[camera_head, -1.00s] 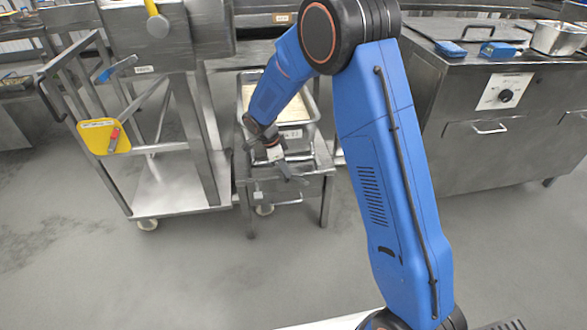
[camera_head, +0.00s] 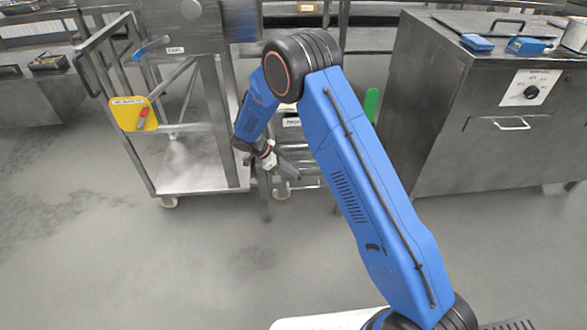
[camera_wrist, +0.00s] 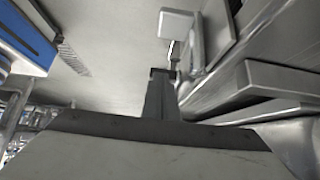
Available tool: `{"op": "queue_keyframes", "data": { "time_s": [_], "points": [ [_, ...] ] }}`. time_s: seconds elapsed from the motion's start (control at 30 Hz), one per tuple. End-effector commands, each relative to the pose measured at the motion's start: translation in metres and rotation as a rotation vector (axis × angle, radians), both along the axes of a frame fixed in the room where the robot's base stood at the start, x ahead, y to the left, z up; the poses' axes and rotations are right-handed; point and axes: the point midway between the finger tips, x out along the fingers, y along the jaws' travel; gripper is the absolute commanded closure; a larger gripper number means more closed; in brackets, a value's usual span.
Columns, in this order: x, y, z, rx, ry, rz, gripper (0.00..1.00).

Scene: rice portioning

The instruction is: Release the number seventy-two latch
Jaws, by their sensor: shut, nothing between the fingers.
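My gripper (camera_head: 292,172) is shut and empty, low in front of a steel stand (camera_head: 311,180) that my blue arm partly covers. In the wrist view my gripper (camera_wrist: 163,75) points at a small metal fitting (camera_wrist: 174,50) under a pale block (camera_wrist: 177,23). The fitting appears close to the fingertips; I cannot tell whether they touch. I cannot tell whether this fitting is the number seventy-two latch, and no number is readable on it. A small white label (camera_head: 291,122) shows on the stand behind my arm, too small to read.
A steel cart (camera_head: 205,176) with a yellow board (camera_head: 128,115) stands left of my arm. A green upright piece (camera_head: 371,104) shows behind my arm. The grey floor in front is clear.

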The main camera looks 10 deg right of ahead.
Motion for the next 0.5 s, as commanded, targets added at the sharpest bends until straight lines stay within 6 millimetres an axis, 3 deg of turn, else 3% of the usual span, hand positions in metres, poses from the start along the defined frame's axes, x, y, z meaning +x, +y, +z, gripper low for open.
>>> {"op": "queue_keyframes", "data": {
  "time_s": [0.5],
  "points": [
    [-0.0005,0.0009,-0.0053,-0.034,0.001,0.000,1.00]
  ]
}}
